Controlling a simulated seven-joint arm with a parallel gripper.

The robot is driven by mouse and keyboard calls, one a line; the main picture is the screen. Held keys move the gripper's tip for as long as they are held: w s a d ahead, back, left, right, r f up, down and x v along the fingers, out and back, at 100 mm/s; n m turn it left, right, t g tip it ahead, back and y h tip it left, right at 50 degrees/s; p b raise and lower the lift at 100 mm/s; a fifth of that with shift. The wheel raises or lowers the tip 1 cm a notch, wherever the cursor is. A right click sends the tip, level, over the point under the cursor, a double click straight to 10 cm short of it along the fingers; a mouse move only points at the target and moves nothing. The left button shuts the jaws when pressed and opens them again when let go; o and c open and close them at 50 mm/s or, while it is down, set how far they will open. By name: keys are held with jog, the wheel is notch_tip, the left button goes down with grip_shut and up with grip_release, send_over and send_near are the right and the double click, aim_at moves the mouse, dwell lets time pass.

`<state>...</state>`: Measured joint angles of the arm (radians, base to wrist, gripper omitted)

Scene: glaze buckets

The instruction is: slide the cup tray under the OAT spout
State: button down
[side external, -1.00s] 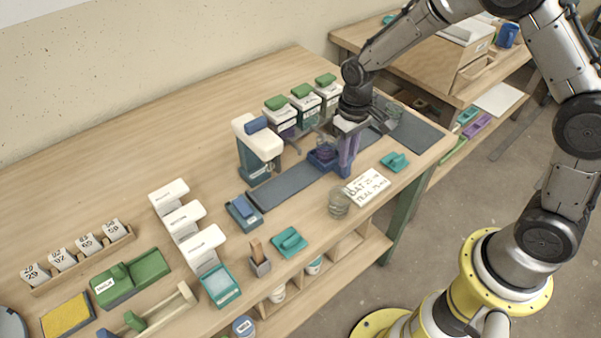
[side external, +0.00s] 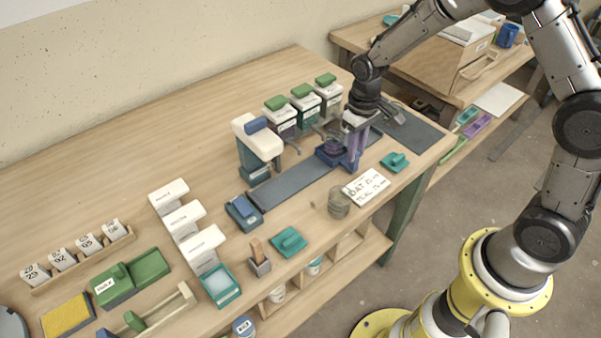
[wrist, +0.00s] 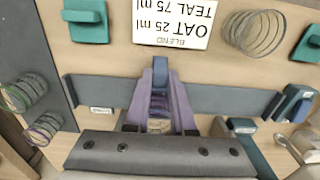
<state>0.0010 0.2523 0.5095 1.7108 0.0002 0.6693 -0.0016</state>
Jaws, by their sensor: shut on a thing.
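The blue cup tray (side external: 327,157) sits on the dark rail (side external: 285,187), with a clear cup (side external: 332,146) in it. My gripper (side external: 353,158) is at the tray's front right side, its purple fingers pointing down. In the wrist view the fingers (wrist: 160,98) are closed around the tray's blue upright handle (wrist: 160,72). My wrist partly hides the right end of the row.
A card (side external: 367,187) reading OAT 25 ml, TEAL 75 ml lies in front of the rail. A white-topped machine (side external: 257,145) stands behind the rail's left part. The rail's left stretch is clear.

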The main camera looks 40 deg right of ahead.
jog(key=shift+d, duration=1.85)
jog(key=c, duration=0.8)
grip_release()
jog(key=shift+c, duration=0.2)
notch_tip(320, 180, up, 7)
